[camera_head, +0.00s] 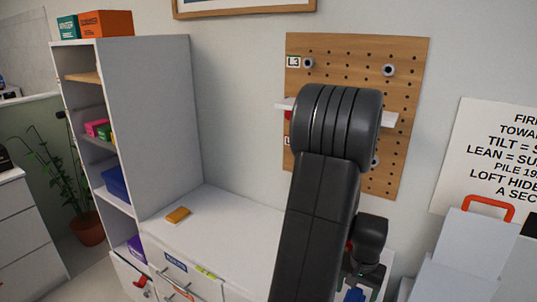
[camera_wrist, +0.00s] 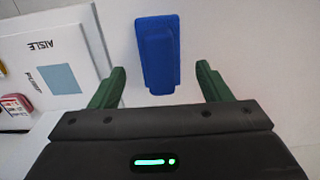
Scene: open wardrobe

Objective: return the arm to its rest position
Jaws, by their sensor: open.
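My dark arm (camera_head: 322,190) rises through the middle of the head view and folds over in front of the pegboard. Its wrist hangs down at the lower right, above the white cabinet. In the wrist view my gripper (camera_wrist: 158,84) has its two green fingers spread wide apart. A blue block-like object (camera_wrist: 158,45) lies beyond and between the fingertips, with clear space on both sides, so it is not clamped. A bit of blue also shows below the wrist in the head view (camera_head: 355,294). The fingers are mostly hidden there.
A pegboard (camera_head: 408,90) with a small white shelf hangs behind my arm. A tall white shelf unit (camera_head: 155,120) stands left. A white box with a red handle (camera_head: 488,209) stands right.

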